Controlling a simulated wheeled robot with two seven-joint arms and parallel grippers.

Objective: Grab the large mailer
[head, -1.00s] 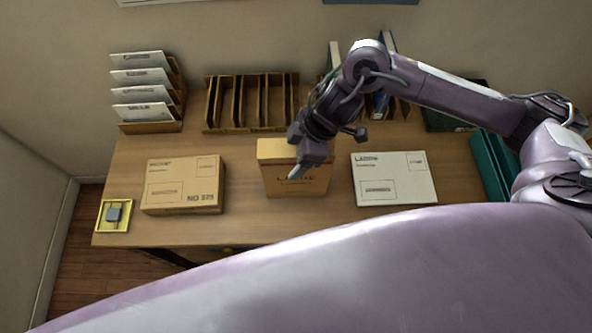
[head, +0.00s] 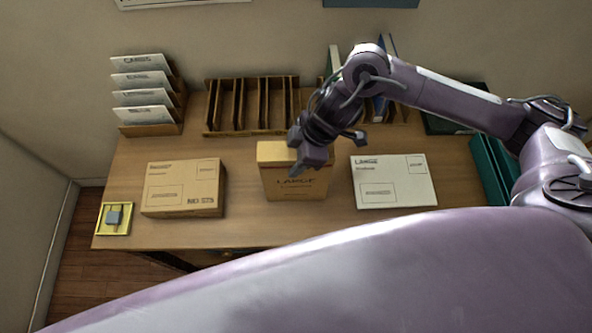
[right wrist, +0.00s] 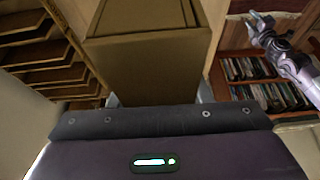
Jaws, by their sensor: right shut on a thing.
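A brown box-like mailer (head: 295,186) marked LARGE stands upright at the middle of the desk, near its front half. My right gripper (head: 310,158) comes down over its top right part and is shut on it. In the right wrist view the brown mailer (right wrist: 150,55) fills the space ahead of the gripper (right wrist: 160,98), whose pale fingers show at its two sides. I cannot tell whether its bottom touches the desk. My left gripper is out of the head view; a gripper (right wrist: 262,28) on another arm shows small in the right wrist view, its jaws unclear.
A flat brown box (head: 182,188) lies to the left and a white box (head: 393,182), also marked LARGE, to the right. A yellow tray (head: 103,228) is at the left front corner. Wooden sorters (head: 250,128) and an envelope rack (head: 150,130) stand at the back.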

